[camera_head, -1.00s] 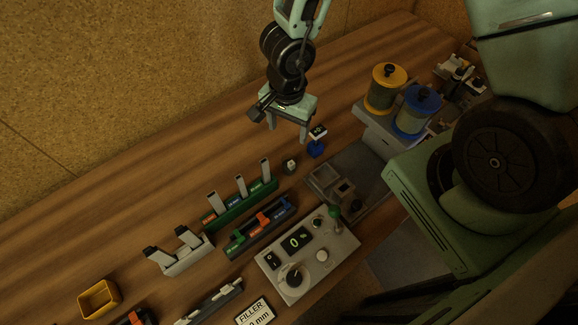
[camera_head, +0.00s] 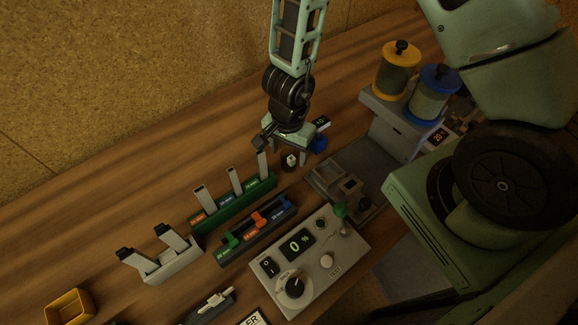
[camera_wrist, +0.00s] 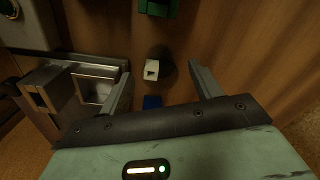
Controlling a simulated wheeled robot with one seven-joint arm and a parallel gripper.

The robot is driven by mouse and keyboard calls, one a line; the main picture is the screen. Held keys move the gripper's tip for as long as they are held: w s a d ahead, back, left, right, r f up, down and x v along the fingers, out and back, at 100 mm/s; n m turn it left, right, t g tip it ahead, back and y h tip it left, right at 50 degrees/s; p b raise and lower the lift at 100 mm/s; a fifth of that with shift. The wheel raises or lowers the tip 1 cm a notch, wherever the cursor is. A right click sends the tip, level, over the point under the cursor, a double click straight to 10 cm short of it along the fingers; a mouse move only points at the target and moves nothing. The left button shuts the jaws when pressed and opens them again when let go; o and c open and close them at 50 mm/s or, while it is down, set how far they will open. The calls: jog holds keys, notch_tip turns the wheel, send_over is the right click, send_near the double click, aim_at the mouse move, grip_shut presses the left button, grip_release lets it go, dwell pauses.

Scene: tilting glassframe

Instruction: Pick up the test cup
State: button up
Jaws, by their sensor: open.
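My gripper (camera_head: 286,154) is open, pointing down over the bench near the small parts; its two fingers also show in the wrist view (camera_wrist: 158,70). A small dark round piece with a white block on top (camera_head: 289,160) stands between the fingertips in the picture; it also shows in the wrist view (camera_wrist: 152,69). I see no contact with it. A blue piece (camera_head: 319,145) stands just right of my gripper, partly showing in the wrist view (camera_wrist: 152,101). A yellow open-topped square cup (camera_head: 68,308) sits at the far lower left. No label shows which is the test cup.
A green rack with upright grey strips (camera_head: 235,205) stands close left of my gripper. A control box reading 0 % (camera_head: 310,262) lies in front. A grey fixture (camera_head: 345,185) and yellow (camera_head: 396,70) and blue (camera_head: 433,92) canisters stand right. The back-left bench is clear.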

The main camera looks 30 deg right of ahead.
jog(key=shift+f, duration=0.1)
jog(key=c, duration=1.1)
